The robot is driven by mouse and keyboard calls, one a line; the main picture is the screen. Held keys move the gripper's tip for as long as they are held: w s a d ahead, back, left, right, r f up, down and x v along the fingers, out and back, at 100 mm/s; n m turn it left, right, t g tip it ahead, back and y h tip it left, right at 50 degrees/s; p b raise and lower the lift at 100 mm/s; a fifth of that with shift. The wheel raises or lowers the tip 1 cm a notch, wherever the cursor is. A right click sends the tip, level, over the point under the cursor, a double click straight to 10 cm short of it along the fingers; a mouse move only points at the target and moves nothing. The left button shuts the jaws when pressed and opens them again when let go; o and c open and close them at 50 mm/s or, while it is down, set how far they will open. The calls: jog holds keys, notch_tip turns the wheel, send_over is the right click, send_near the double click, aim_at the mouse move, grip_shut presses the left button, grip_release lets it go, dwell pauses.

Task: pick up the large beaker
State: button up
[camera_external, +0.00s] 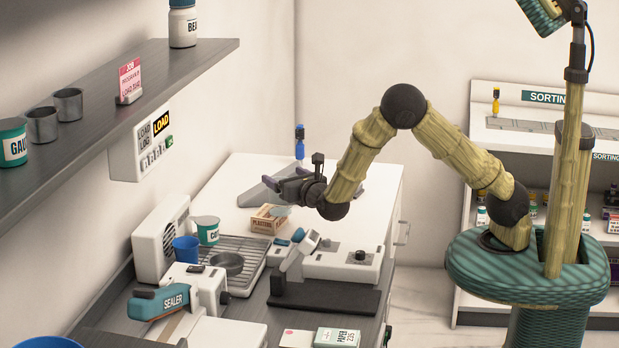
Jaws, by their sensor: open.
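No object is labelled as the large beaker, and I cannot tell for sure which one it is. Two grey metal cups stand upright on the wall shelf, a nearer one (41,125) that looks slightly bigger and a farther one (68,103). A blue cup (186,249) stands on the counter at left, behind the sealer. My gripper (268,184) is open and seems empty, with its fingers pointing left above the white counter. It is near the wooden plasters box (266,220) and apart from all the cups.
The shelf (150,76) also bears a green-banded tin (12,145), a pink card (130,80) and a white jar (183,24). A sealer (175,300), a drying rack (240,255) and a white instrument (340,262) crowd the counter. Its far part (235,178) has free room.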

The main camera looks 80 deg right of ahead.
jog(key=shift+f, duration=1.05)
jog(key=x, duration=0.2)
jog(key=f+p+x, duration=0.1)
jog(key=x, duration=0.2)
jog(key=shift+f, duration=0.1)
jog(key=shift+c, duration=0.3)
jog(key=c, duration=1.1)
jog(key=shift+o, duration=0.2)
notch_tip(320, 180, up, 10)
jog(key=shift+b, duration=0.35)
